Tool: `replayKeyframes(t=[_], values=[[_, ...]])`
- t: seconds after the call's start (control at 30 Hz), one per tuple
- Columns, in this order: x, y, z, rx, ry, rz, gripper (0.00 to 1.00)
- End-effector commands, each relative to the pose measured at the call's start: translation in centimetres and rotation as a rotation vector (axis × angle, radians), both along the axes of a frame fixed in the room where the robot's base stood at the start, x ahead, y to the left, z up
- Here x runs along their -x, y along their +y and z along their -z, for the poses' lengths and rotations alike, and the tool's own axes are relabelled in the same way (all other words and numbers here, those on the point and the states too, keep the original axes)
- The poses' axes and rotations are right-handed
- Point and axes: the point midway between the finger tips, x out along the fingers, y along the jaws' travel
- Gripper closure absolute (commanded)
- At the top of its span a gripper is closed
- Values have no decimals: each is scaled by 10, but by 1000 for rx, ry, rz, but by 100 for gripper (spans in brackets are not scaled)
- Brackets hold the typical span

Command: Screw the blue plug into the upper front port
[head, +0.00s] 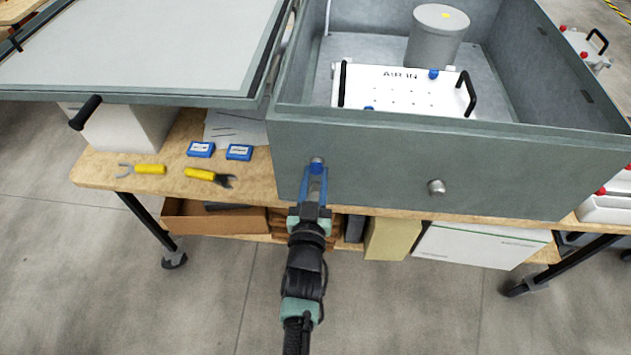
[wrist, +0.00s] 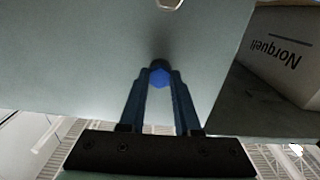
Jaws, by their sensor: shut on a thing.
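The blue plug (head: 317,161) is at the left part of the front wall of the grey analyser box (head: 375,165). Its blue hexagonal head also shows in the wrist view (wrist: 160,78). My gripper (head: 316,168) is shut on the plug, with one blue finger on each side of the head. In the wrist view my gripper (wrist: 160,76) points at the grey wall, and the plug appears to be at or against it. Any port behind the plug is hidden, so I cannot tell how deep the plug sits. A silver fitting (head: 436,187) sticks out of the same wall farther right.
The box lid (head: 140,45) stands open at the left. A white "AIR IN" panel (head: 400,88) and grey cylinder (head: 437,38) are inside. Yellow-handled tools (head: 150,169) and two small blue boxes (head: 201,149) lie on the wooden bench (head: 105,172).

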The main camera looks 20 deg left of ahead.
Motion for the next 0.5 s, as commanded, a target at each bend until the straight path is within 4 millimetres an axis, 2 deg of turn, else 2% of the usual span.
replayKeyframes(t=[0.27, 0.5], values=[[-1, 0, 1, -536, 147, 2, 100], [-1, 0, -1, -1077, 304, 1, 100]])
